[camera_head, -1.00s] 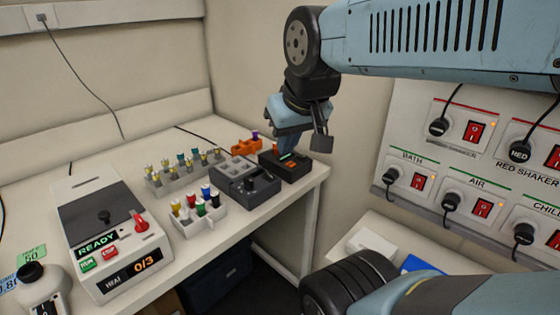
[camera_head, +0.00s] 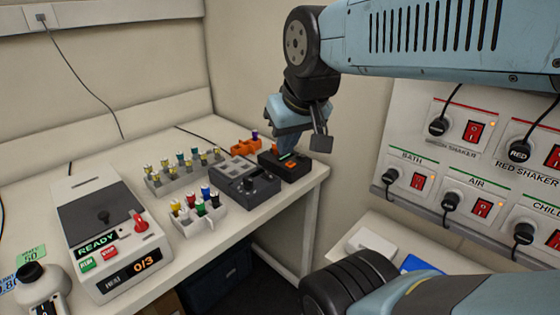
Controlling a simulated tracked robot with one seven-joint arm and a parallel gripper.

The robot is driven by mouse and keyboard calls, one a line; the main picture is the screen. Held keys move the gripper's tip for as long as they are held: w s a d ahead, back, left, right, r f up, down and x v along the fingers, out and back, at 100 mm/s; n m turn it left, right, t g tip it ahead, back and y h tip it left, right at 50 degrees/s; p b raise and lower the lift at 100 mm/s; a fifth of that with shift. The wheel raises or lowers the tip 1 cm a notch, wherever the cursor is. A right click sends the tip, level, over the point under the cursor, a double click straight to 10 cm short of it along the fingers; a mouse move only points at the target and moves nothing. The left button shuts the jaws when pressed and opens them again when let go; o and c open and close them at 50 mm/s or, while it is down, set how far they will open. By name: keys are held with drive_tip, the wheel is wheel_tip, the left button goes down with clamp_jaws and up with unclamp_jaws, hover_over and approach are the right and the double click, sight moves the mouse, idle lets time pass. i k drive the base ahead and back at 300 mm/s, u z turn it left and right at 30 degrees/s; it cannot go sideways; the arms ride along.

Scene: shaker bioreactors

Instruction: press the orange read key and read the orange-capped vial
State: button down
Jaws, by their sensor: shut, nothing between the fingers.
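A small black device (camera_head: 297,172) with an orange key (camera_head: 290,164) on its top stands near the right end of the bench. My gripper (camera_head: 283,152) points down directly over this device, its fingers shut and empty, with the tips at or just above the orange key. I cannot tell whether they touch it. I cannot pick out an orange-capped vial. Vials with yellow, teal and other caps stand in the rear rack (camera_head: 172,187). Vials with red, blue, green, yellow and black caps stand in the white front rack (camera_head: 190,229).
A grey block device with a black knob (camera_head: 247,187) stands left of the black device. An orange holder (camera_head: 243,147) with a purple-capped vial is behind. A white machine (camera_head: 128,287) showing READY and 0/3 stands left. A switch panel (camera_head: 470,160) with plugs is right.

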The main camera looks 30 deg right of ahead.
sight(290, 164)
drive_tip(key=z, duration=1.35)
drive_tip(key=k, duration=0.45)
drive_tip(key=z, duration=0.25)
